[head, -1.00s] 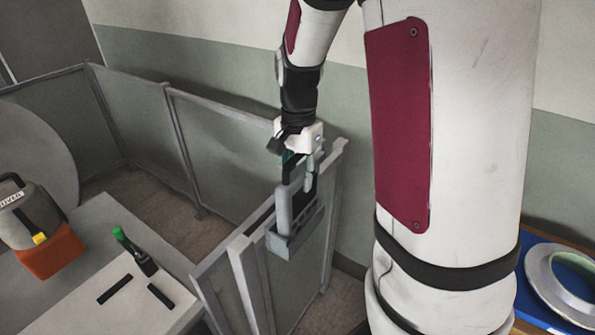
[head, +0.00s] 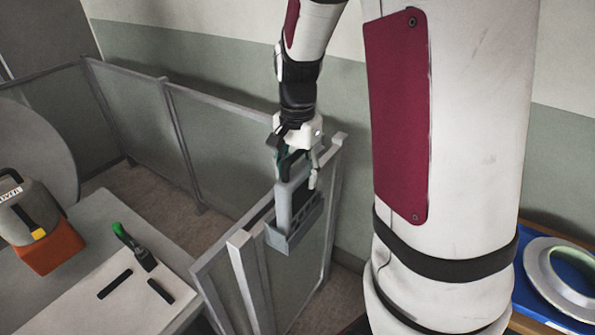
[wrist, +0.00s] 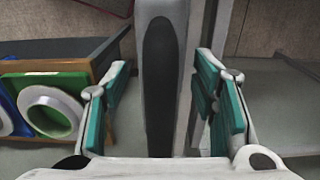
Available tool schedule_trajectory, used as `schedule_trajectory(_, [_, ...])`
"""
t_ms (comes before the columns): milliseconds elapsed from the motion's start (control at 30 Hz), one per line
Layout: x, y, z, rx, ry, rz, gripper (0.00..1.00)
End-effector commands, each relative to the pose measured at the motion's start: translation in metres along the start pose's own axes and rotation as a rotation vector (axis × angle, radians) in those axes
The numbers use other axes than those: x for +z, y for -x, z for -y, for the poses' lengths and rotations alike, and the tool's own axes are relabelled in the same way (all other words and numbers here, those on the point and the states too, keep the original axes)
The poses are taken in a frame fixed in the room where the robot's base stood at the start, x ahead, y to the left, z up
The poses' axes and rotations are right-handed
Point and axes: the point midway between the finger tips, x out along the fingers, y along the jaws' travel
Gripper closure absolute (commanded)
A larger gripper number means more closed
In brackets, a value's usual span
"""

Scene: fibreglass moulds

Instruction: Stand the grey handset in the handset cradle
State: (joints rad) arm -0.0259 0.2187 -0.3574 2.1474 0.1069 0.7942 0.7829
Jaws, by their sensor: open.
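The grey handset (head: 284,208) stands upright in the handset cradle (head: 285,239), a grey holder on the partition. The cradle's front wall hides the handset's lower end. My gripper (head: 297,172) is just above the cradle, pointing down, with its fingers spread around the handset's upper part. In the wrist view the handset (wrist: 160,85), grey with a dark long strip, lies between the two teal-padded fingers (wrist: 165,105). Gaps show on both sides of it, so the jaws are open and apart from it.
Grey partition panels (head: 135,112) run behind and left of the cradle. At left, a bench (head: 100,215) bears an orange-based device (head: 45,250) and a green-tipped tool (head: 135,246). At right, a blue tray (head: 533,285) holds a pale ring-shaped mould (head: 541,268).

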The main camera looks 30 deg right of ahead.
Motion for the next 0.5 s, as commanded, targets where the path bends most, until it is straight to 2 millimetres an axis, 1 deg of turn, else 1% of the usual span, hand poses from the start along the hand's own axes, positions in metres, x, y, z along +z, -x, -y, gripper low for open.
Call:
schedule_trajectory(167, [-0.001, 0.022, 0.001, -0.006, 0.001, -0.004, 0.47])
schedule_trajectory(400, [-0.001, 0.072, 0.001, -0.007, 0.002, -0.004, 0.47])
schedule_trajectory(500, [-0.001, 0.09, 0.001, -0.006, 0.001, -0.004, 0.47])
